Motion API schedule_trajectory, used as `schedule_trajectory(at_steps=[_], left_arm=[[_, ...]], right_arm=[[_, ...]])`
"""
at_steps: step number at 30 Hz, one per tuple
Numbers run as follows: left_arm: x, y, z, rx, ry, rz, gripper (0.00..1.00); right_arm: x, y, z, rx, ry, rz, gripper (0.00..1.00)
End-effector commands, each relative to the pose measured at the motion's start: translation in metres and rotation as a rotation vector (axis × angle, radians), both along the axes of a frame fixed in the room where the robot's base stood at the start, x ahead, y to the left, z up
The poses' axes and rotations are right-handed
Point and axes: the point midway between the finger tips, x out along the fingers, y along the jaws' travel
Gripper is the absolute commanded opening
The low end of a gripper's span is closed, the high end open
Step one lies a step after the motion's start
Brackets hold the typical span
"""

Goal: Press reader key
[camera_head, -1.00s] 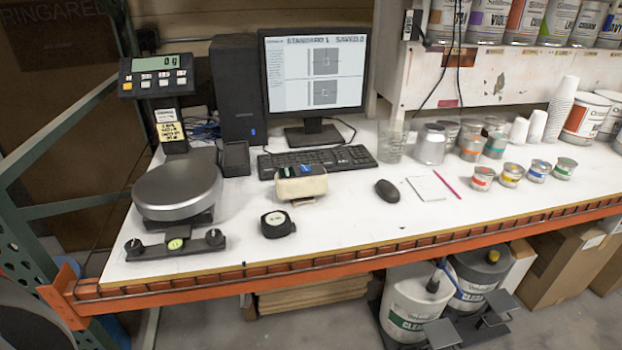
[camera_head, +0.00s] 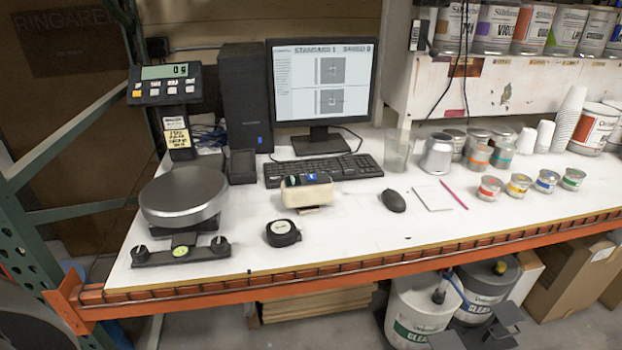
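A small cream-coloured device (camera_head: 307,191), which looks like the reader, sits on the white bench in front of the keyboard. Its dark top carries a blue key (camera_head: 311,178) and a greenish mark beside it; finer detail is too small to read. A monitor (camera_head: 319,82) behind it shows "STANDARD 1", a second label that looks like "SAVED 0", and two grey pictures.
A scale (camera_head: 183,196) with a display (camera_head: 164,71) reading 0 g stands at left. Small cans (camera_head: 518,185) stand at right. The bench front near the orange beam is mostly clear.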

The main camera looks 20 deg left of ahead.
Motion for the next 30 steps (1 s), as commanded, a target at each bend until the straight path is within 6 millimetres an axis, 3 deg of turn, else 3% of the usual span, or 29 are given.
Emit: schedule_trajectory(at_steps=[9, 11, 16, 17, 30], left_arm=[[0.0002, 0.0000, 0.0000, 0.000, 0.000, 0.000, 0.59], [0.0002, 0.0001, 0.0001, 0.001, 0.000, -0.001, 0.46], [0.0002, 0.0001, 0.0001, 0.001, 0.000, -0.001, 0.02], [0.0002, 0.0001, 0.0001, 0.000, 0.000, 0.000, 0.00], [0.0002, 0.0002, 0.0003, 0.000, -0.001, 0.000, 0.00]], right_arm=[[0.0000, 0.0001, -0.0001, 0.000, 0.000, 0.000, 0.40], [0.0000, 0.0001, -0.0001, 0.000, 0.000, 0.000, 0.40], [0.0000, 0.0001, -0.0001, 0.000, 0.000, 0.000, 0.40], [0.0000, 0.0001, -0.0001, 0.000, 0.000, 0.000, 0.40], [-0.0001, 0.0000, -0.0003, 0.000, 0.000, 0.000, 0.40]])
